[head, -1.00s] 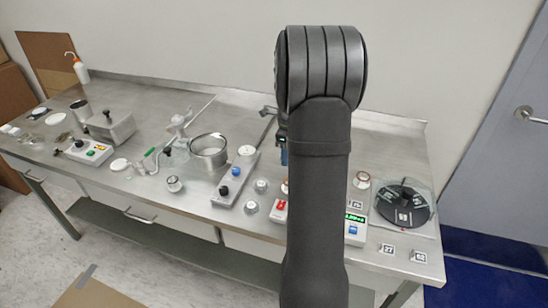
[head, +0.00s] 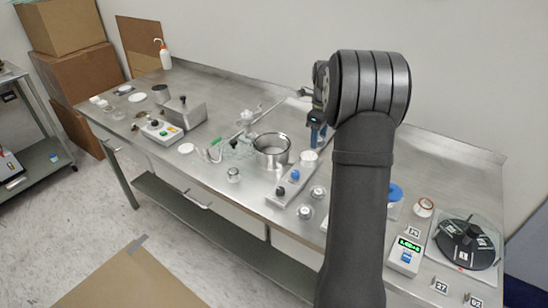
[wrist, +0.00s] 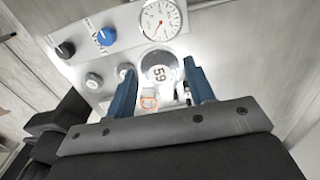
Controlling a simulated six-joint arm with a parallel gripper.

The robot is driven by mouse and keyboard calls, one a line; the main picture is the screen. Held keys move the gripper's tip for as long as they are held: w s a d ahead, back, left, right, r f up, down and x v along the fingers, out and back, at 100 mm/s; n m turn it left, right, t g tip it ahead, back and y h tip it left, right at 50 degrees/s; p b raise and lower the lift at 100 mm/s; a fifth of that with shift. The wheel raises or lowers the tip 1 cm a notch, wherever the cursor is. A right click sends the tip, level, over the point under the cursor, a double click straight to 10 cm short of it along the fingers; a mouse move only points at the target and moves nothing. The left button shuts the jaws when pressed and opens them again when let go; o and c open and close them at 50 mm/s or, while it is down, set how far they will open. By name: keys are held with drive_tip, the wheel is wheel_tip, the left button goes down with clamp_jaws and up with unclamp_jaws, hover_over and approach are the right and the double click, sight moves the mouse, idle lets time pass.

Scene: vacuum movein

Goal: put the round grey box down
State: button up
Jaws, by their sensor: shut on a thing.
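In the wrist view my gripper (wrist: 162,82) has its two blue fingers on either side of a round grey box (wrist: 160,68) with a "59" label, and is shut on it. In the head view my gripper (head: 318,130) hangs over the bench near the back end of the knob panel. The box cannot be made out there. Whether its underside touches anything is hidden.
The knob panel (head: 291,184) with its gauge (head: 309,155) is close to my gripper. A steel pot (head: 271,158) stands left of it. A metal box (head: 180,112) is farther left, with bare steel bench (head: 218,92) behind. A black disc (head: 466,245) lies at the right.

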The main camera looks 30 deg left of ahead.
drive_tip(key=a, duration=0.5)
drive_tip(key=shift+s+a+f, duration=0.15)
drive_tip(key=shift+s+a, duration=0.05)
drive_tip(key=shift+s, duration=0.1)
drive_tip(key=a+f, duration=0.2)
drive_tip(key=a, duration=0.1)
drive_tip(key=s+a+f, duration=0.1)
drive_tip(key=a+f, duration=0.1)
drive_tip(key=a, duration=0.2)
drive_tip(key=a+f, duration=0.2)
drive_tip(key=a, duration=0.1)
drive_tip(key=shift+s+a+f, duration=0.2)
drive_tip(key=shift+s, duration=0.2)
drive_tip(key=shift+a+f, duration=0.1)
drive_tip(key=shift+a, duration=0.05)
drive_tip(key=shift+f, duration=1.95)
drive_tip(key=shift+f, duration=0.15)
drive_tip(key=o, duration=0.6)
drive_tip(key=shift+o, duration=0.3)
